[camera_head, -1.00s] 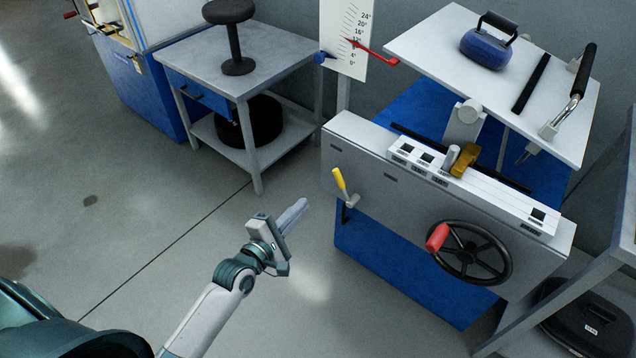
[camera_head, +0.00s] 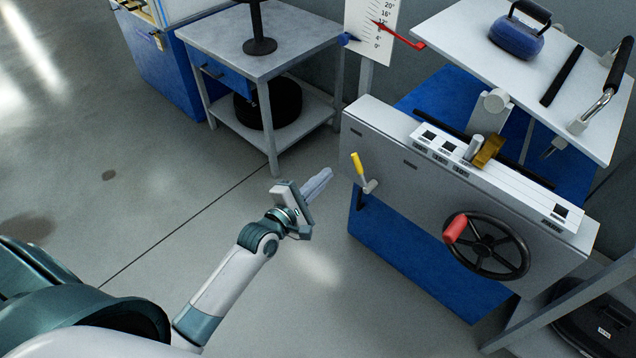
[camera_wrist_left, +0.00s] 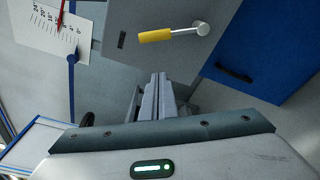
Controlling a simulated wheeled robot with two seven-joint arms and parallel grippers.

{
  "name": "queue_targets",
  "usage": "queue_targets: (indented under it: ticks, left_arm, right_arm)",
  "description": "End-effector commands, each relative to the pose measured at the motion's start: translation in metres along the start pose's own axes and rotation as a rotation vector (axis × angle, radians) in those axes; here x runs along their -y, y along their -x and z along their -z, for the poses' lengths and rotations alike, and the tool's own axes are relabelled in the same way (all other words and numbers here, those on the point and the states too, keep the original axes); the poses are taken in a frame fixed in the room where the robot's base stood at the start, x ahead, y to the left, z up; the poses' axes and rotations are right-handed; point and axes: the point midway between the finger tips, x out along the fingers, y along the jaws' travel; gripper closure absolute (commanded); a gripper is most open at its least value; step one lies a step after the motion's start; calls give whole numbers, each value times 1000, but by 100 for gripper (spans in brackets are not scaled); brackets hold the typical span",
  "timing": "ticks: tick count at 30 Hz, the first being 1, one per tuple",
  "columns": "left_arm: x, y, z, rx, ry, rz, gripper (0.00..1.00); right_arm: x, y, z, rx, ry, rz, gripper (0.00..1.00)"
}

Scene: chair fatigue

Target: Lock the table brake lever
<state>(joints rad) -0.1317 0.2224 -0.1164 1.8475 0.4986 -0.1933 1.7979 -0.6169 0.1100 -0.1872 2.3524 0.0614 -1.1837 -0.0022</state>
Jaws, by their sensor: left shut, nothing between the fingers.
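The brake lever (camera_head: 358,167) has a yellow grip and a metal pivot on the left end of the grey machine panel (camera_head: 400,185). In the head view its grip points up and slightly left. In the left wrist view the yellow lever (camera_wrist_left: 168,34) lies beyond the fingertips, with its pivot to the right. My left gripper (camera_head: 326,176) is shut and empty, a little to the left of the lever and apart from it. Its shut fingers also show in the left wrist view (camera_wrist_left: 158,84). My right gripper is not in view.
A black handwheel with a red knob (camera_head: 455,229) is on the panel's right. A tilted white table (camera_head: 470,22) holds a blue weight (camera_head: 517,40). A grey side table (camera_head: 300,35) stands behind.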

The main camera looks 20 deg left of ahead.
Motion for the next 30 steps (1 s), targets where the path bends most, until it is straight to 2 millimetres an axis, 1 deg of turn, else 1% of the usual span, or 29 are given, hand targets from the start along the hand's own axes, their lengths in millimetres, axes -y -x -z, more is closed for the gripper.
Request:
queue_targets:
  ticks: [1, 3, 12, 15, 21, 24, 30]
  left_arm:
    - [0, -10, 0, 1, 1, -2, 100]
    - [-1, -22, 0, 1, -1, -3, 100]
    - [0, -67, 0, 1, 0, -2, 100]
    - [0, -58, -16, 1, 3, 0, 100]
    - [-1, -52, -33, 1, 2, -1, 100]
    - [0, -50, -36, -1, 0, 0, 100]
    - [0, -50, -38, -1, 0, 0, 100]
  right_arm:
    - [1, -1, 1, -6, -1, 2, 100]
    - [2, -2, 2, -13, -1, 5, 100]
    - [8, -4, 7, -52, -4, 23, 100]
    - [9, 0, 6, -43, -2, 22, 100]
    - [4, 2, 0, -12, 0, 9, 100]
    - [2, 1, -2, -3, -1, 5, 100]
    - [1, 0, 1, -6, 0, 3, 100]
